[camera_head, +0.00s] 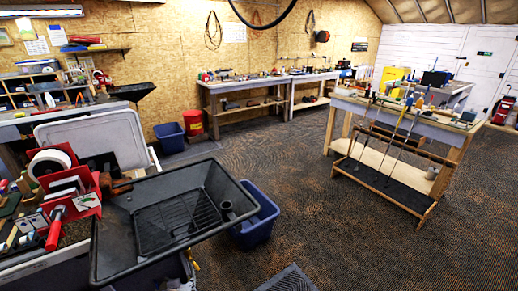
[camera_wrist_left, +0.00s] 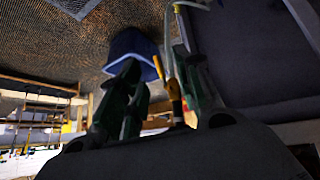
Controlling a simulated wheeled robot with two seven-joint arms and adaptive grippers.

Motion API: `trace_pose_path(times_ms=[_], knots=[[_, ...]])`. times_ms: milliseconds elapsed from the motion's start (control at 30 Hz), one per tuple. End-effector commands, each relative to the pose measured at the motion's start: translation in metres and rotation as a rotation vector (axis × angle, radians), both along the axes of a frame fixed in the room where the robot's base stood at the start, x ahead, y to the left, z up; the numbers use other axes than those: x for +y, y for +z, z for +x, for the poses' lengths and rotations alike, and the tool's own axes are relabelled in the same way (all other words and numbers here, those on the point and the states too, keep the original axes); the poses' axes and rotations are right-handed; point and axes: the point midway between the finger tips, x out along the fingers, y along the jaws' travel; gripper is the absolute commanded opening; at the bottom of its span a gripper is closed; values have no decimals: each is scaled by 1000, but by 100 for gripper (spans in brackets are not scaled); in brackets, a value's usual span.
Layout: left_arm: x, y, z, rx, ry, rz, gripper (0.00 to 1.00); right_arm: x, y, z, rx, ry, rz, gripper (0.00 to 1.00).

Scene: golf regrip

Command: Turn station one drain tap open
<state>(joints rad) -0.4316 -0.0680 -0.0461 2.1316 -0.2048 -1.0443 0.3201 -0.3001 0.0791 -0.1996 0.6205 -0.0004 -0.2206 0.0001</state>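The black drain basin (camera_head: 160,212) of the near station stands at the front left in the head view. A small yellow piece (camera_head: 194,264), likely the drain tap's handle, shows just below its front edge. In the left wrist view a yellow handle (camera_wrist_left: 174,88) stands between the dark green fingers of my left gripper (camera_wrist_left: 157,62). The fingers are apart, and I cannot tell whether either touches the handle. A pale pipe (camera_wrist_left: 168,38) runs above it. My left gripper does not show in the head view. My right gripper is in neither view.
A blue bin (camera_head: 258,214) stands right of the basin; it also shows in the left wrist view (camera_wrist_left: 130,45). A red tool rack (camera_head: 75,190) is left of the basin. A wooden club bench (camera_head: 400,150) stands at right. The carpet between is clear.

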Motion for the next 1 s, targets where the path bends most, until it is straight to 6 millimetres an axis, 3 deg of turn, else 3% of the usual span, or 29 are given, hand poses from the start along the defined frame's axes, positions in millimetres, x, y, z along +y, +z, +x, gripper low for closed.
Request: trace_pose_path(times_ms=[400,1000], knots=[[-15,36,-79,229,-254,65,35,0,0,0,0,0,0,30],[-27,60,-131,361,-433,92,35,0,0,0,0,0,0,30]])
